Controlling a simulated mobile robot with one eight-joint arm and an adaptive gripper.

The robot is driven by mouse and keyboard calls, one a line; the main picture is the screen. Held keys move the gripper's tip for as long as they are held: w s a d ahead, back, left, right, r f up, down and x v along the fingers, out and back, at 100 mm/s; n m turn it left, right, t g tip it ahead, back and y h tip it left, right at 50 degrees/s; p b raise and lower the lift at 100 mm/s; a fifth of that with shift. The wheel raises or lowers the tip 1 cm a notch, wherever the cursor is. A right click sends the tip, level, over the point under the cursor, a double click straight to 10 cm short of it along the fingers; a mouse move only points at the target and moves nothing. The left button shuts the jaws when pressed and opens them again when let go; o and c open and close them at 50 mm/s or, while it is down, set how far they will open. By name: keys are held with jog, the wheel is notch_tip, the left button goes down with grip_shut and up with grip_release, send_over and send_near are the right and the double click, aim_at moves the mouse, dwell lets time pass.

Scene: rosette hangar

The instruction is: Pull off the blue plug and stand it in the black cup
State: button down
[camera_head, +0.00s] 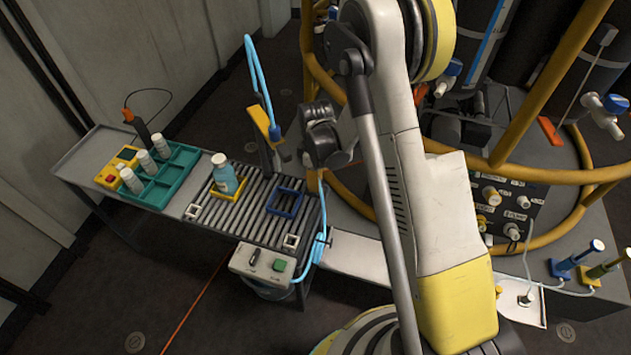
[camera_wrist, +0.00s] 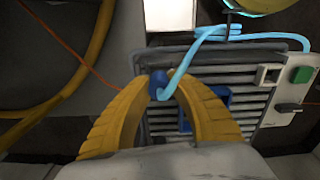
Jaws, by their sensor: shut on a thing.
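The blue plug (camera_wrist: 157,84) is between the two curved yellow fingers of my gripper (camera_wrist: 160,88) in the wrist view, with a light-blue hose (camera_wrist: 187,62) running from it. My gripper is shut on the plug. In the head view my gripper (camera_head: 268,128) is above the roller conveyor, and the blue plug (camera_head: 275,132) shows as a small blue patch by the yellow finger. The plug's lower end is hidden, so I cannot tell whether it touches anything below. I cannot make out a black cup for certain in either view.
The roller conveyor (camera_head: 235,212) carries a blue square frame (camera_head: 286,203) and a bottle (camera_head: 224,175) in a yellow frame. A teal tray (camera_head: 160,182) with white bottles is at left. A control box (camera_head: 262,264) hangs in front. Yellow pipes (camera_head: 545,85) stand at right.

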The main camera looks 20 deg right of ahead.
jog(key=shift+f, duration=0.15)
dwell(0.5)
jog(key=shift+f, duration=0.85)
jog(key=c, duration=0.6)
grip_release()
jog(key=shift+c, duration=0.2)
jog(key=shift+r+p, duration=1.55)
jog(key=shift+r, duration=1.45)
